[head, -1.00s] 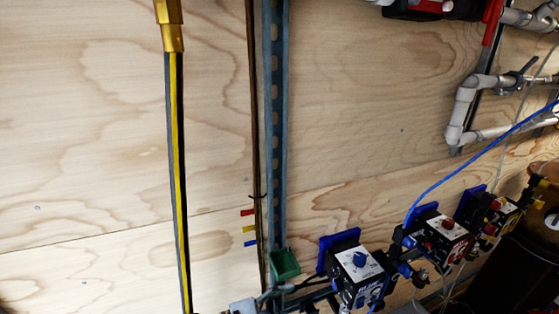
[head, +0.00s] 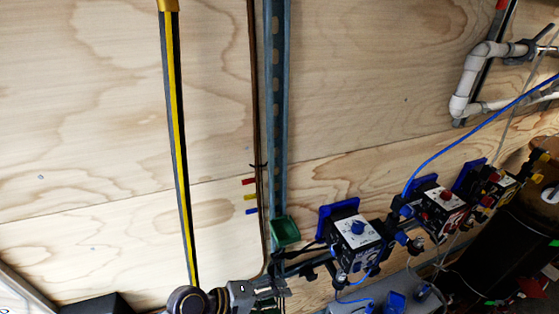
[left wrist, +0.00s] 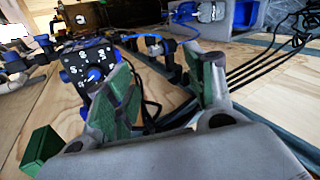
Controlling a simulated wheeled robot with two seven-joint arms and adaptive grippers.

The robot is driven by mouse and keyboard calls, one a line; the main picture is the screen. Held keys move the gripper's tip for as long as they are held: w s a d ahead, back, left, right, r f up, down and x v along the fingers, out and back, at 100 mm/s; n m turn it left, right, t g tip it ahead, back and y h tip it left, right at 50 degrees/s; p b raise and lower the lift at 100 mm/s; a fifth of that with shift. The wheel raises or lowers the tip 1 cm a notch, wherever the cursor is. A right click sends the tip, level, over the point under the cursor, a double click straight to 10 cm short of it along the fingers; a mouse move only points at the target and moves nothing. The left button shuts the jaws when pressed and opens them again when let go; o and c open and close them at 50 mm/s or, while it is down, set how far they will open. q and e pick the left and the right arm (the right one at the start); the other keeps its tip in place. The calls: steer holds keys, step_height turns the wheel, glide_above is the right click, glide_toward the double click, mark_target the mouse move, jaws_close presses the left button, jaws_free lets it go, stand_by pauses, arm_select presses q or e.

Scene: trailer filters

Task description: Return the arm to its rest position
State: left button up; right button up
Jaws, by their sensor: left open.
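My left gripper (head: 272,288) shows at the bottom of the head view, its arm coming in from the lower left. A black control unit with a blue knob (left wrist: 90,72) shows behind the left finger there. My right gripper is in neither view.
Control units with blue (head: 357,230) and red (head: 444,198) knobs line the pipe right of my gripper. A blue hose (head: 440,150) runs above them. A yellow-striped vertical strip (head: 177,150) and a slotted metal rail (head: 276,110) stand at the wall. The plywood at left is clear.

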arm_select(q)
steer(key=s+a+f+m+y, duration=0.35)
steer(key=a+y, duration=0.25)
steer(key=a, duration=0.5)
steer(key=s+a+f+m+y, duration=0.2)
steer(key=a+m+y, duration=0.25)
steer(key=a, duration=0.55)
step_height(320, 180, down, 35)
steer(key=s+g+b, duration=0.2)
steer(key=s, duration=0.1)
steer(key=s+a+f+b, duration=0.1)
steer(key=s+a+f, duration=0.1)
steer(key=s+f, duration=0.8)
steer(key=s+a+f+g+b, duration=0.1)
steer(key=s+a+f, duration=0.1)
steer(key=s+f, duration=0.9)
steer(key=shift+s+y, duration=0.35)
steer(key=shift+w, duration=0.2)
